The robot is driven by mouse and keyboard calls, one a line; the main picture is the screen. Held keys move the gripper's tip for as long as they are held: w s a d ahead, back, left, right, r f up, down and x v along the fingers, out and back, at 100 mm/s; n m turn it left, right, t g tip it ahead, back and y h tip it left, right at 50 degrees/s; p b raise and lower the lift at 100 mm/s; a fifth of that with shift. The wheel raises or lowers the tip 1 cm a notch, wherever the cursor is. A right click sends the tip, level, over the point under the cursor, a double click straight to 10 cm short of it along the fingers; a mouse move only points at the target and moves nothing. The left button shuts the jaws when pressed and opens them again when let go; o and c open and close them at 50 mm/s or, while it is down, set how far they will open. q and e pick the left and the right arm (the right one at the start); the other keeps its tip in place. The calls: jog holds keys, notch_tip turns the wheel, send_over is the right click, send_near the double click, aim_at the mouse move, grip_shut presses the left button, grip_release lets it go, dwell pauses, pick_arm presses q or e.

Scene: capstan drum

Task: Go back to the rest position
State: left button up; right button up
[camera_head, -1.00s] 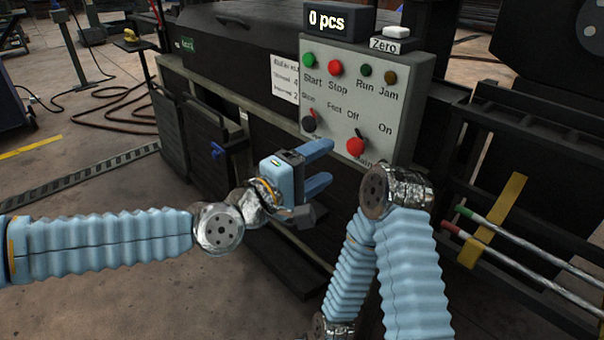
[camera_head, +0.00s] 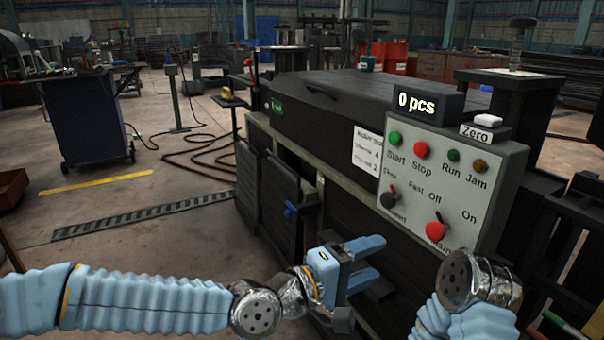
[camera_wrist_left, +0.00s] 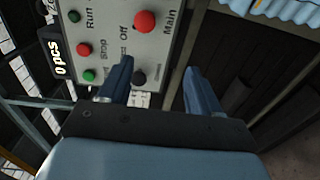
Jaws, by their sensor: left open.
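My left gripper (camera_head: 376,262) is open and empty. It is in front of the dark machine, below and to the left of the control panel (camera_head: 462,180). In the left wrist view its two blue fingers (camera_wrist_left: 153,82) stand apart with nothing between them, and the panel shows beyond them. The panel has a green Start button (camera_head: 395,138), a red Stop button (camera_head: 421,150), a dark speed knob (camera_head: 389,199) and a red Main switch (camera_head: 436,230). My right arm (camera_head: 470,290) is at the lower right; its gripper is not visible.
A counter display (camera_head: 428,103) reading 0 pcs and a white Zero button (camera_head: 487,120) sit on top of the panel. A blue cart (camera_head: 92,120) stands on the left. The floor (camera_head: 190,235) between the cart and machine is mostly clear, with hoses behind.

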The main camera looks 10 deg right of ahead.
pick_arm(q)
jog(key=w+a+f+g+y+p, duration=0.1)
jog(key=a+f+y+p, duration=0.3)
jog(key=f, duration=0.6)
jog(key=w+a+f+y+p, duration=0.15)
jog(key=a+f, duration=0.35)
jog(key=f, duration=0.6)
jog(key=s+a+f+m+g+y+p, duration=0.1)
jog(key=s+a+f+g+y+p, duration=0.1)
jog(key=s+a+f, duration=0.5)
jog(key=s+a+f+m+g+y+p, duration=0.2)
jog(key=s+a+f+g+y, duration=0.1)
jog(key=s+a+f, duration=0.4)
jog(key=a+f+y, duration=0.1)
jog(key=a+f, duration=0.2)
jog(key=a, duration=0.1)
jog(key=shift+p, duration=0.4)
jog(key=shift+w+a, duration=0.1)
jog(key=shift+c, duration=0.3)
